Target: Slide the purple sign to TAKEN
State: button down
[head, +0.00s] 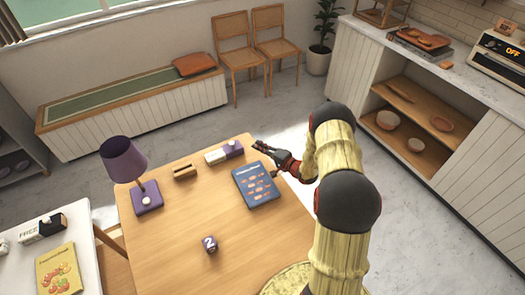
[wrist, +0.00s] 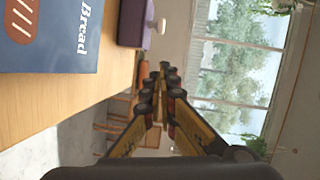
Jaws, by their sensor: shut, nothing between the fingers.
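The purple sign (head: 231,149) lies near the far edge of the wooden table. Its left part is white and its right part is purple with a small knob on top; its lettering is too small to read. In the wrist view, a purple block with a pale knob (wrist: 131,24) at the top appears to be this sign, partly cut off. My gripper (head: 257,145) is just right of the sign, apart from it, near the table's far right edge. Its fingers (wrist: 164,70) are together and empty in the wrist view.
A blue book (head: 255,184) lies close in front of the sign and my gripper. A wooden holder (head: 185,171) and purple lamp (head: 146,197) stand left. A purple numbered cube (head: 210,244) sits nearer. Another sign reading FREE (head: 42,229) is on the white table.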

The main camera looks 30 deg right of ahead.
aim_at(232, 148)
jog(key=b+x, duration=0.1)
jog(key=x, duration=0.4)
jog(key=shift+w+a+f, duration=0.1)
jog(key=shift+w, duration=0.05)
jog(key=shift+w+a+f, duration=0.1)
jog(key=shift+w+a, duration=0.1)
jog(key=shift+a, duration=0.35)
jog(key=shift+w+a+f, duration=0.1)
jog(key=shift+w+a, duration=0.1)
jog(key=shift+a, duration=0.35)
jog(key=shift+w+a+f, duration=0.1)
jog(key=shift+w+a, duration=0.2)
jog(key=shift+a, duration=0.2)
jog(key=shift+a, duration=0.15)
jog(key=a, duration=0.9)
jog(key=shift+a, duration=0.2)
